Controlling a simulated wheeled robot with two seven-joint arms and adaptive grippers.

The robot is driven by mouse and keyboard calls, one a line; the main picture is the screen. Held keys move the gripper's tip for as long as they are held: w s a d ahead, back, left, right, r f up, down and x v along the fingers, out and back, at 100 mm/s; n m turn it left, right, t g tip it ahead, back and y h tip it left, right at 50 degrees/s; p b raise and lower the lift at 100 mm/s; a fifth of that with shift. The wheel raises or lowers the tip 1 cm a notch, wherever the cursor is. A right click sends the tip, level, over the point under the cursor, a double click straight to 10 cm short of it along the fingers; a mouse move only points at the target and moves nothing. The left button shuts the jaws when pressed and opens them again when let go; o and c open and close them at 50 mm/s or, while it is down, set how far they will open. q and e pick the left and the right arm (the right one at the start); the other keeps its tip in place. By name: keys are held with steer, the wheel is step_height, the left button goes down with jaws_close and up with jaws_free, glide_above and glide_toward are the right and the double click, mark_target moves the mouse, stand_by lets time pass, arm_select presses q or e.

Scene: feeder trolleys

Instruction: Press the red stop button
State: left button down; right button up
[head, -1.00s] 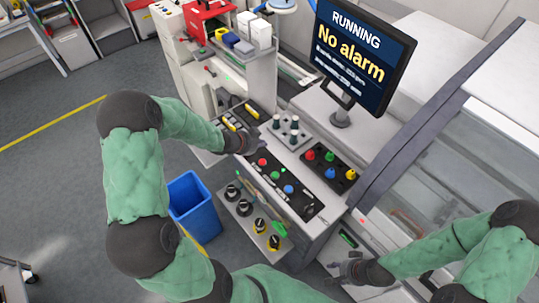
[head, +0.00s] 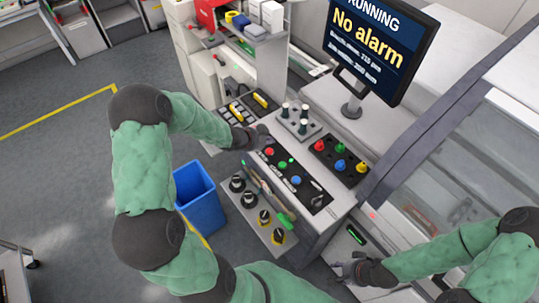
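The red button (head: 269,151) is at the upper left end of a dark strip on the control panel (head: 325,222). A green button (head: 282,165) and a blue button (head: 295,180) follow it in a row. My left gripper (head: 261,134) is just above the red button in the picture, at the panel's left edge. Its fingers are small and dark, so I cannot tell whether they are open or shut, and contact is not clear. My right gripper (head: 342,271) is low, in front of the machine at the right, fingers apart and empty.
A monitor (head: 378,46) behind the panel reads "No alarm". A black tray (head: 351,178) with coloured knobs and a grey block with dark pegs (head: 299,122) lie behind the buttons. A lower shelf (head: 249,222) holds several knobs. A blue bin (head: 201,205) stands at the left.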

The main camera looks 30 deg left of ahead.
mark_target(268, 152)
arm_select(q)
steer(key=shift+f+b, duration=1.15)
steer(key=shift+f, duration=0.7)
steer(key=shift+f+b, duration=0.7)
stand_by(0.7)
steer(key=shift+r, duration=0.1)
stand_by(0.3)
steer(key=shift+r+p, duration=0.75)
steer(key=shift+p, duration=0.1)
step_height(268, 152, up, 5)
steer(key=p, duration=0.5)
